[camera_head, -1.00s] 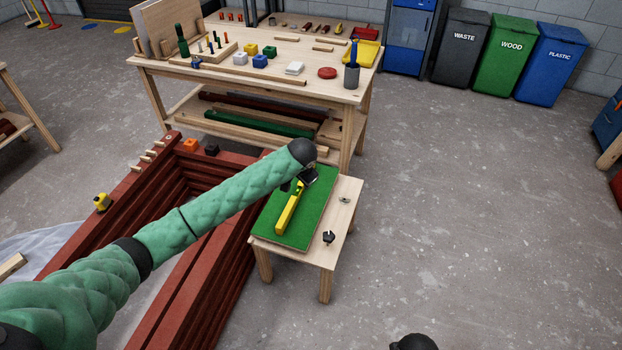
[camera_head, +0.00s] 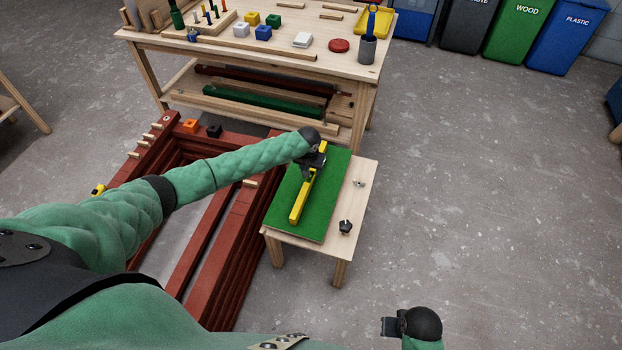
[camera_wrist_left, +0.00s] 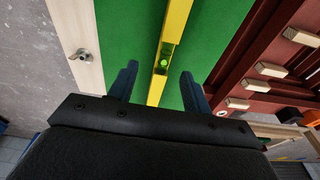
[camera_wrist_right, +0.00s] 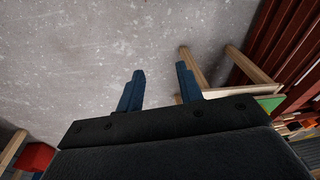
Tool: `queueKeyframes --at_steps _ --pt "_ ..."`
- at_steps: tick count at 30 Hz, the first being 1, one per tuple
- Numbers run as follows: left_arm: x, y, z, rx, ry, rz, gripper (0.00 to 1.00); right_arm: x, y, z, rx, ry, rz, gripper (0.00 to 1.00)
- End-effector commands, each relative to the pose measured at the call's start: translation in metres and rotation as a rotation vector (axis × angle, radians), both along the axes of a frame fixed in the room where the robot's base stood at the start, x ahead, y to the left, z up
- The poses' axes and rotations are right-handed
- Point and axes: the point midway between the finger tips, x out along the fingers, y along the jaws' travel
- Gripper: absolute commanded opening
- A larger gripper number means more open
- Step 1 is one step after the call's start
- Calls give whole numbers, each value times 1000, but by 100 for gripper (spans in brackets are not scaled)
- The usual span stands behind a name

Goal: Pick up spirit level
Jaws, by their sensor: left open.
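The yellow spirit level (camera_head: 301,203) lies on a green mat (camera_head: 329,205) on the small wooden table (camera_head: 284,247). It also shows in the left wrist view (camera_wrist_left: 174,30), with its green vial (camera_wrist_left: 165,55) between the fingers. My left gripper (camera_head: 314,164) is over the far part of the level. In the left wrist view the left gripper (camera_wrist_left: 158,82) is open, one finger on each side of the level, with green visible on both sides. Part of the level is hidden under the gripper. My right gripper (camera_wrist_right: 158,88) is open and empty, over bare floor at lower right.
A black knob (camera_head: 346,227) and a small metal piece (camera_head: 360,183) lie on the small table's right side. The large workbench (camera_head: 290,68) with blocks is behind. The floor at right is clear.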

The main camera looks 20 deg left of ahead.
Motion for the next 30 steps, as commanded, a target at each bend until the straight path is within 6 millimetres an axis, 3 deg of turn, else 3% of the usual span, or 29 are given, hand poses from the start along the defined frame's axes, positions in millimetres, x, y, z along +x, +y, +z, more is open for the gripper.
queueKeyframes --at_steps 13,21,30 --pt "6 2 -32 1 2 12 49 1 -1 -24 -3 2 0 36" --pt "14 6 -63 1 2 11 49 -2 -2 -61 -9 5 -1 36" --pt "15 7 -77 0 1 12 49 -3 -3 -70 -10 5 -1 36"
